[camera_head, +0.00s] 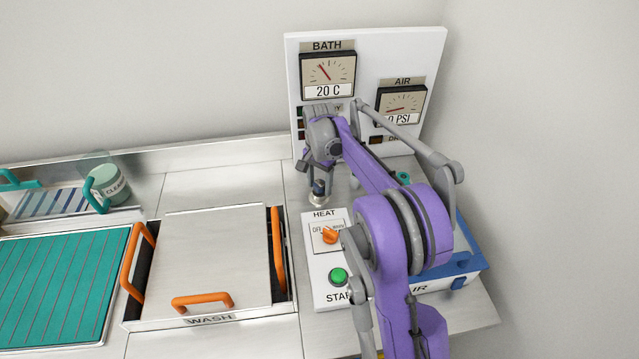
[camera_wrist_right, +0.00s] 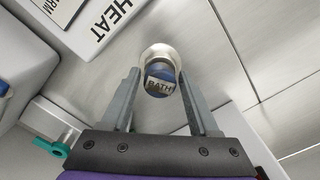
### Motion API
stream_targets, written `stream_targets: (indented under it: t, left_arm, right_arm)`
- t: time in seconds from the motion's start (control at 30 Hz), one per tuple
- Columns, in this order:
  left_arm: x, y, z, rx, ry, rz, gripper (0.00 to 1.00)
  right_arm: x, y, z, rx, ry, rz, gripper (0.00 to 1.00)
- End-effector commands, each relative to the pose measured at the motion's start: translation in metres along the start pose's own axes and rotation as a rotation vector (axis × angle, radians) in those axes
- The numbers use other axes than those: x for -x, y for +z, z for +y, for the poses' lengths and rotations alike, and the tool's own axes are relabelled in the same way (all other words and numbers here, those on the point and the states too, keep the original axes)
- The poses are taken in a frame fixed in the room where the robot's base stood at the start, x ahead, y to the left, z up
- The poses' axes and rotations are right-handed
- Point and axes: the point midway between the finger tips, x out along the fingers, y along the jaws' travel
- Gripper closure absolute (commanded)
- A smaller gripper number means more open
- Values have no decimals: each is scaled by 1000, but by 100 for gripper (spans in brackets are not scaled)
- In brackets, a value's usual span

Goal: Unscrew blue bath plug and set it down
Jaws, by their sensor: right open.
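The blue bath plug (camera_wrist_right: 160,82), with a BATH label on its top, sits in a round metal fitting (camera_wrist_right: 158,52) on the steel counter. In the head view, the plug (camera_head: 318,188) shows just behind the HEAT panel, partly hidden under my right gripper (camera_head: 317,168). My right gripper is open above the plug and points down. In the right wrist view, its two fingers stand on either side of the plug. I cannot tell whether they touch it. My left gripper is not in view.
The HEAT panel (camera_head: 312,262) has an orange knob (camera_head: 330,236) and a green button (camera_head: 338,275). The gauge board (camera_head: 292,75) stands behind. A lidded WASH basin (camera_head: 205,255) is to the left. A blue-edged AIR unit (camera_head: 465,265) is right, partly behind my arm. The counter (camera_head: 235,185) behind the basin is clear.

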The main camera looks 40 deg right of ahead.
Motion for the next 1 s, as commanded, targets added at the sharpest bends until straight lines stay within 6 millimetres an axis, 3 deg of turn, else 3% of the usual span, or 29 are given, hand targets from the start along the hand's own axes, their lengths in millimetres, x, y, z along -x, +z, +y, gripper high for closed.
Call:
stream_targets:
  t: [0.17, 0.4, 0.57, 0.87, 1.0]
  left_arm:
    - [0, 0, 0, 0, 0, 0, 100]
    - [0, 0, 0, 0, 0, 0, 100]
    - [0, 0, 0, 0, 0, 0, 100]
    - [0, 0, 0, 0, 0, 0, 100]
    - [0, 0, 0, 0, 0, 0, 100]
  right_arm:
    - [0, 0, 0, 1, 0, 0, 42]
    - [0, 0, 0, 2, 0, 0, 86]
    - [0, 0, 0, 63, 0, 0, 86]
    - [0, 0, 0, 516, 0, 0, 86]
    - [1, 0, 0, 532, 0, 0, 86]
